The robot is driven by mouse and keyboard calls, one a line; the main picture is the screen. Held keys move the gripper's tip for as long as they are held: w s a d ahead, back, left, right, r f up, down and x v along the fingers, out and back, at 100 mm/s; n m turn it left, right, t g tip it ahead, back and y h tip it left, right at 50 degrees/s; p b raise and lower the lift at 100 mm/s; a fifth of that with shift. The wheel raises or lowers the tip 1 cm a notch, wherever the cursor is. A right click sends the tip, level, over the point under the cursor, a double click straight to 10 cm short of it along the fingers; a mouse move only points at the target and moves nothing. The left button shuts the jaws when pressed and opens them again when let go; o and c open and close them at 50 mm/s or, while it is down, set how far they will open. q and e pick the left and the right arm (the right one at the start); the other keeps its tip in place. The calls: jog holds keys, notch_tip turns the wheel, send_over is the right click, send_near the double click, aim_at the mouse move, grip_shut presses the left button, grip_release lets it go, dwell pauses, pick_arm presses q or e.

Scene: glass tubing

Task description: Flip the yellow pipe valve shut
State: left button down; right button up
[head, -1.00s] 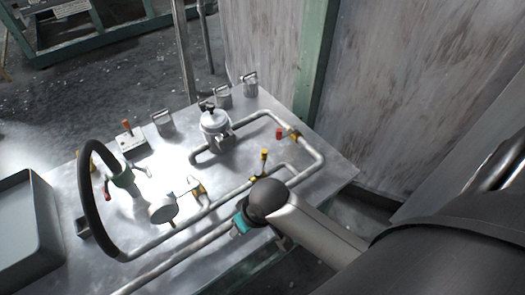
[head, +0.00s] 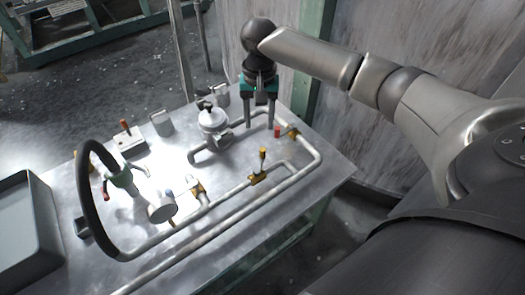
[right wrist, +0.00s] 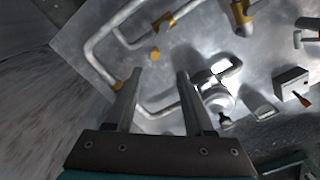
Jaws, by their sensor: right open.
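The yellow pipe valve (head: 262,160) sits on the bent pipe in the middle of the bench, its yellow-tipped lever standing up from a brass body. In the right wrist view its yellow tip (right wrist: 155,54) lies just beyond the fingertips, with no contact visible. My right gripper (head: 260,125) points down over the back of the bench, behind the yellow valve and beside the pipe loop. In the right wrist view my right gripper (right wrist: 160,72) is open, with nothing between its fingers. My left gripper is not in view.
A red-handled valve (head: 277,131) is close to the right gripper. A white round vessel (head: 213,121) stands left of it. A gauge (head: 162,207), a large black ring (head: 88,200) and a grey tray (head: 30,200) are further left. The bench's front right is clear.

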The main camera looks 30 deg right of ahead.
jog(key=r, duration=0.1)
jog(key=b, duration=0.3)
send_over(263, 147)
jog(key=shift+m, duration=0.4)
notch_tip(263, 147, down, 8)
jog(key=shift+r, duration=0.2)
notch_tip(263, 147, down, 3)
jog(key=shift+r+b, duration=0.2)
jog(key=shift+b, duration=0.45)
jog(key=shift+f+b, duration=0.7)
jog(key=shift+f, duration=0.8)
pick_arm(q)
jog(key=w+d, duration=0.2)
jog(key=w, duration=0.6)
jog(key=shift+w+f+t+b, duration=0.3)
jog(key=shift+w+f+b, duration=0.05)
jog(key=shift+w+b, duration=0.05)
pick_arm(e)
jog(key=shift+f, duration=0.95)
grip_shut()
